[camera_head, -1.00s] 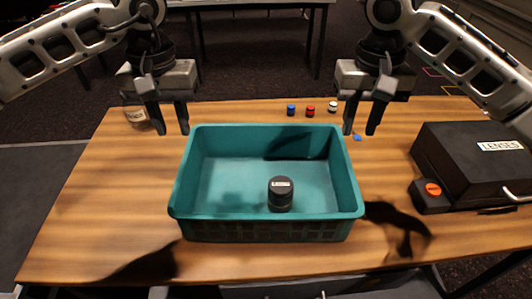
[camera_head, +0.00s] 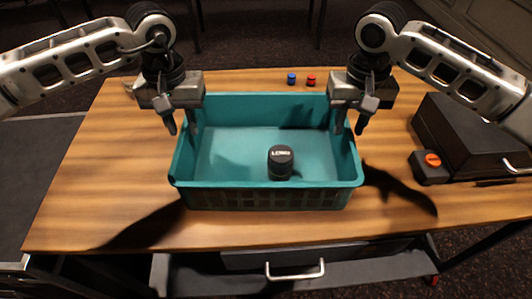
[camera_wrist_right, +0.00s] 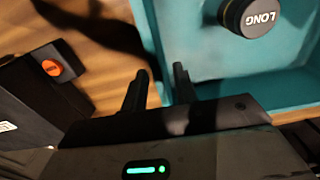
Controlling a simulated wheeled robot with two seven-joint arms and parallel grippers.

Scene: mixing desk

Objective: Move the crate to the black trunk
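The teal crate (camera_head: 230,197) stands on the wooden table, with a black lens jar (camera_head: 281,163) inside. My left gripper (camera_head: 181,128) is open at the crate's left wall, one finger outside and one inside. My right gripper (camera_head: 350,126) is open at the right wall in the same way. In the right wrist view its fingers (camera_wrist_right: 158,90) stand apart on either side of the crate's rim (camera_wrist_right: 148,30); contact cannot be told. A dark flat top (camera_head: 38,185) with metal edging at the far left may be the black trunk.
Small blue (camera_head: 291,79) and red (camera_head: 311,80) items lie behind the crate. The wooden table (camera_head: 100,170) is clear left of the crate.

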